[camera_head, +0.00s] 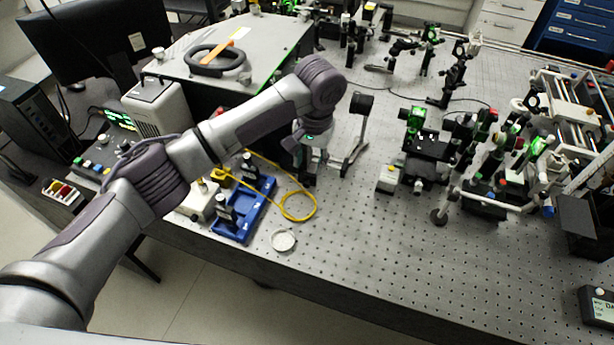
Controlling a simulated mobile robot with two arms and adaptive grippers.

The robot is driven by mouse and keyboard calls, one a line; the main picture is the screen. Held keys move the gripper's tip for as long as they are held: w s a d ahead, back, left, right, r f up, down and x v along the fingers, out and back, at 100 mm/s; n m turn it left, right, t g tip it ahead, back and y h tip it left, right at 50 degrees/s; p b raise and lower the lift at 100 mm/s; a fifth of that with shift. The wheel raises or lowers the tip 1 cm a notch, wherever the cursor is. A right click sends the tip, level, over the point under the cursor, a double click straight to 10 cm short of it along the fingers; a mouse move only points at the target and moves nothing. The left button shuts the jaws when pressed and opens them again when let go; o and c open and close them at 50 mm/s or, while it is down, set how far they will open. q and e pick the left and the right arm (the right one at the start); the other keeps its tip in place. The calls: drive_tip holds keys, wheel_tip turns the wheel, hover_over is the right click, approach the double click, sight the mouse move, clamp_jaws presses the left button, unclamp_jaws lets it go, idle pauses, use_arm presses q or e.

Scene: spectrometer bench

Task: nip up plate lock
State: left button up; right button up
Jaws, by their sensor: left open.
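My left arm reaches in from the left, and my left gripper (309,180) points down over the breadboard table (340,230), left of a black and grey stand (352,150). It is open, and its fingers are small and dark in the view. I cannot make out anything between them. I cannot tell for certain which part is the plate lock; it may be hidden behind the gripper or too small to pick out. My right gripper is not in view.
A blue tray (243,222) with black posts, a yellow cable (298,218) and a small white dish (283,241) lie left of and below the gripper. Optical mounts (430,155) crowd the right. A grey box (190,65) stands behind my arm. The front middle of the table is clear.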

sight(306, 184)
use_arm(q)
drive_tip(key=f, duration=0.4)
drive_tip(key=w+f+p, duration=0.1)
drive_tip(key=f, duration=0.2)
drive_tip(key=shift+a, duration=0.3)
drive_tip(key=shift+s+f, duration=0.2)
drive_tip(key=shift+f, duration=0.4)
drive_tip(key=shift+w+f, duration=0.2)
drive_tip(key=shift+f, duration=0.05)
drive_tip(key=shift+s+r, duration=0.1)
clamp_jaws()
